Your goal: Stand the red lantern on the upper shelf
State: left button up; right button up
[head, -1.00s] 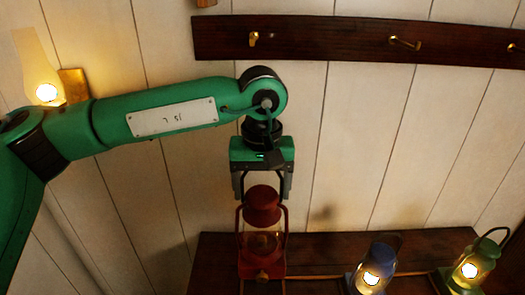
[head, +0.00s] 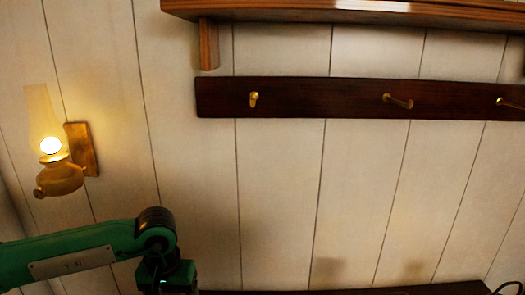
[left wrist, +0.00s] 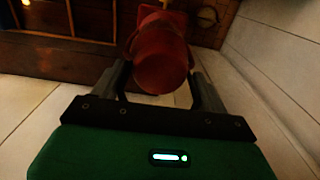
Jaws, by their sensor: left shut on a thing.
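The red lantern (left wrist: 160,62) is in my left gripper (left wrist: 162,82), seen in the left wrist view from its top end. The dark fingers are shut around it, one on each side. In the head view my left wrist (head: 165,268) is at the bottom left; the fingers and lantern are below the picture's edge. The upper shelf (head: 350,12) runs along the top of the head view, above the hook rail. Its underside and front edge show, but its top surface is hardly visible. My right gripper is not in view.
A dark rail (head: 320,100) with brass hooks crosses the wall below the shelf. A wooden bracket (head: 208,45) hangs under the shelf's left end. A lit wall lamp (head: 58,165) is at left. A dark lower shelf (head: 420,289) shows at the bottom edge. The wall between is bare.

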pick_arm(q)
jog(key=shift+s+a+f, duration=0.25)
jog(key=shift+a+f, duration=0.15)
jog(key=shift+a, duration=0.1)
jog(key=shift+s+a+f, duration=0.2)
jog(key=shift+a+f, duration=0.15)
jog(key=shift+a, duration=0.1)
jog(key=shift+r, duration=0.1)
jog(key=shift+r, duration=0.1)
dwell(0.4)
